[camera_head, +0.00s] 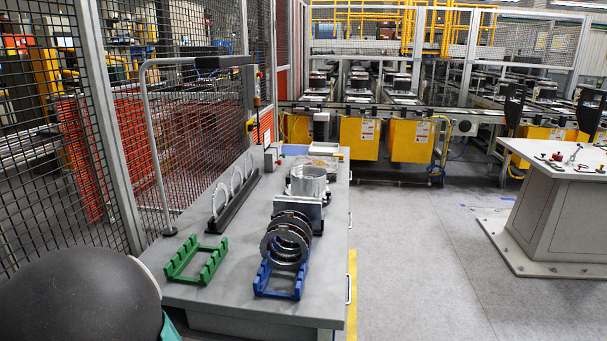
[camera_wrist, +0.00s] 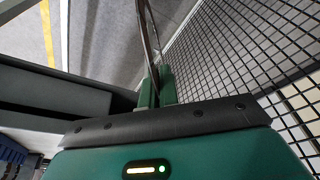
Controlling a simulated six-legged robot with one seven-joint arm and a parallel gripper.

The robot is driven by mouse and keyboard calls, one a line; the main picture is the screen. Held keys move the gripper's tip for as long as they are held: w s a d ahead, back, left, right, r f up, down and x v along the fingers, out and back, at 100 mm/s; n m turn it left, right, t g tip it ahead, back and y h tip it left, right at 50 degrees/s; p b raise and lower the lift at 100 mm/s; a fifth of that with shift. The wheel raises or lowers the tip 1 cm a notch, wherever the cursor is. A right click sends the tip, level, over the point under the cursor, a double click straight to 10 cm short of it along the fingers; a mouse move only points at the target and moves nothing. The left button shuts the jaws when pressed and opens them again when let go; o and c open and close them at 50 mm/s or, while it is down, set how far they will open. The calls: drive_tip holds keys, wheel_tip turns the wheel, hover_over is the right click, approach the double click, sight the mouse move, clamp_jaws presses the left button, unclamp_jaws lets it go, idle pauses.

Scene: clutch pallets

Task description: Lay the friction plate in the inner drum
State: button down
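In the wrist view, the fingers of my gripper (camera_wrist: 157,88) are closed on the edge of a thin, curved, brownish-metallic plate (camera_wrist: 148,35). It looks like a friction plate seen nearly edge-on, and it reaches out past the top of the picture. My gripper's tips do not show in the head view. The silver drum (camera_head: 308,181) stands towards the back of the grey table (camera_head: 235,267), open at the top; its inside is hard to make out. In front of it, several dark ring plates (camera_head: 287,240) stand upright in a blue rack (camera_head: 279,283).
An empty green rack (camera_head: 196,260) lies left of the blue one. A black holder (camera_head: 234,202) with several thin upright rings stands behind it. A curved metal post (camera_head: 158,145) and mesh fence (camera_head: 185,150) border the table's left side. Open floor (camera_head: 420,260) lies to the right.

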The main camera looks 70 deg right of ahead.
drive_tip(key=w+a+f+n+y, duration=0.1)
drive_tip(key=w+a+f+n, duration=0.2)
drive_tip(key=a, duration=0.3)
drive_tip(key=w+a+f+n, duration=0.4)
drive_tip(key=w+a, duration=0.2)
drive_tip(key=shift+t+y, duration=0.3)
drive_tip(key=shift+y, duration=0.1)
